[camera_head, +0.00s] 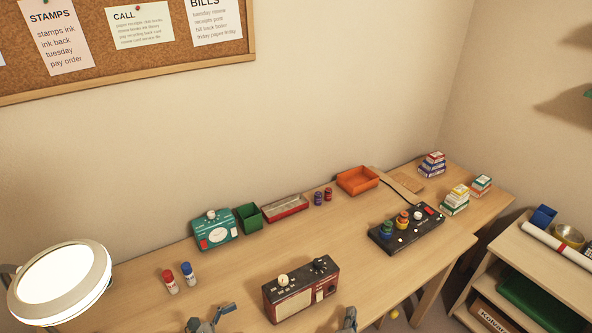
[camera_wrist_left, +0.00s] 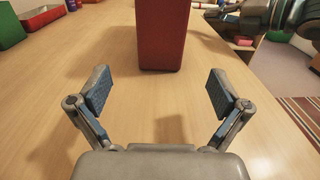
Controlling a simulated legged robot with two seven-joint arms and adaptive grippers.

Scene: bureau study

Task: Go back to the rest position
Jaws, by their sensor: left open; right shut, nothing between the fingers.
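My left gripper (camera_head: 210,319) is at the bottom edge of the head view, left of the red radio (camera_head: 300,290). In the left wrist view its fingers (camera_wrist_left: 160,90) are spread wide with nothing between them. The radio's red end (camera_wrist_left: 163,35) stands upright just beyond the fingertips, apart from them. My right gripper (camera_head: 349,319) shows only in part at the bottom edge of the head view, right of the radio. It is shut and empty. It also shows in the left wrist view (camera_wrist_left: 217,13), at the upper right, with part of my right arm.
On the wooden desk (camera_head: 330,235) stand a teal scale-like device (camera_head: 214,231), a green box (camera_head: 248,216), a red tray (camera_head: 286,208), red and blue bottles, a black panel with knobs (camera_head: 407,230) and an orange tray (camera_head: 357,180). A round lamp (camera_head: 60,283) is at left. The desk's middle is clear.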

